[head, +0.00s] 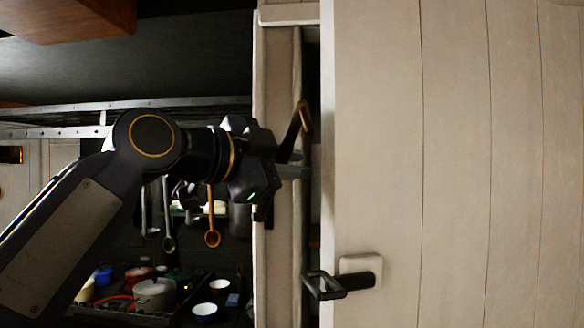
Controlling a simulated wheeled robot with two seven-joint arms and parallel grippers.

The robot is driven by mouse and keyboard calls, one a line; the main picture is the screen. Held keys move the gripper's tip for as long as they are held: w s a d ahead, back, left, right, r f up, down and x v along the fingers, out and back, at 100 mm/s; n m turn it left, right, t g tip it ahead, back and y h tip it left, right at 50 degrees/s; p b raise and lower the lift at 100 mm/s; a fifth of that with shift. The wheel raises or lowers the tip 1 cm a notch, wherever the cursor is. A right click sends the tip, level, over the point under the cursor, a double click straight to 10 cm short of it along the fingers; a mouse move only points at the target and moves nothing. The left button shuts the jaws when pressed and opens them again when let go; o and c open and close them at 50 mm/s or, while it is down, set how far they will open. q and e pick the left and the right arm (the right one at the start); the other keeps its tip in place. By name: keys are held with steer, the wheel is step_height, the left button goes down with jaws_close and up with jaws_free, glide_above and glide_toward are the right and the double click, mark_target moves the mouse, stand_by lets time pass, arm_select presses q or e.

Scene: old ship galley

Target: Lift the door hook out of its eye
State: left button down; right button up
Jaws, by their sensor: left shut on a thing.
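The door hook (299,124) is a thin dark bar with a brownish bent upper end. It slants up and to the right from my left gripper (290,164), beside the gap between the pale door post (277,80) and the white planked door (375,130). My left gripper is shut on the lower part of the hook, and the fingers hide that part. I cannot make out the eye or whether the hook touches it. My right gripper is not in view.
A black loop-shaped handle (325,286) on a pale plate juts from the door's edge below my gripper. Left of the post, ladles (212,238) hang above a stove with a grey pot (154,294) and white bowls (205,310). A metal rail (215,104) runs behind my arm.

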arm_select(q)
steer(key=c, duration=1.3)
jaws_free()
steer(key=b+v, duration=0.2)
steer(key=v, duration=0.5)
steer(key=shift+s+a, duration=0.2)
steer(key=shift+s, duration=0.1)
